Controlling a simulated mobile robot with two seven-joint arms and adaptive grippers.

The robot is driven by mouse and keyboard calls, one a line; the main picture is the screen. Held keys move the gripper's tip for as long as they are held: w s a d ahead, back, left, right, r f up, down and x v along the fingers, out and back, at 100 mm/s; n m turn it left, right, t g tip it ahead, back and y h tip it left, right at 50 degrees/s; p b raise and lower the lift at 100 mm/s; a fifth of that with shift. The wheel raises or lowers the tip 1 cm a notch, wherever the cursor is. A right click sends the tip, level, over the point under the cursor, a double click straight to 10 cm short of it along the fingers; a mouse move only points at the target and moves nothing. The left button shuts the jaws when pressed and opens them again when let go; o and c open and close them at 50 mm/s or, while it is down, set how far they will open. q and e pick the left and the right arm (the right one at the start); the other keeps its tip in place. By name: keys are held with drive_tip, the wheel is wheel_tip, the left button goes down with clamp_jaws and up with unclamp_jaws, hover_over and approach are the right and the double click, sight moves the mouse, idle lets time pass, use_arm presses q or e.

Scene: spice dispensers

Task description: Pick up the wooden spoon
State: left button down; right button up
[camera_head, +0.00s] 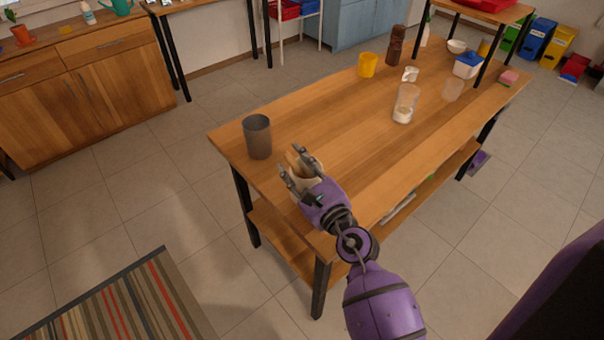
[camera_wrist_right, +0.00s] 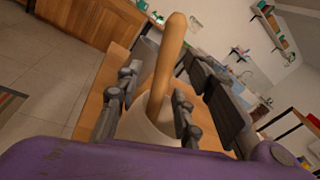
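The wooden spoon (camera_wrist_right: 165,70) stands up, slightly tilted, out of a pale round pot (camera_wrist_right: 146,127) in the right wrist view; its lower end is hidden inside the pot. In the head view a short piece of the spoon (camera_head: 296,160) and the pot (camera_head: 309,184) show at the near part of the table, partly covered by my right gripper (camera_head: 294,160). The right gripper also shows in the wrist view (camera_wrist_right: 155,98), its fingers apart on either side of the handle, with a visible gap on the left. My left gripper is not in view.
A dark grey cup (camera_head: 257,138) stands left of the gripper on the wooden table (camera_head: 330,125). A clear jar (camera_head: 405,104), a yellow cup (camera_head: 368,65) and a brown grinder (camera_head: 395,46) stand farther back. The table's middle is clear.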

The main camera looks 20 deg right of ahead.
clamp_jaws()
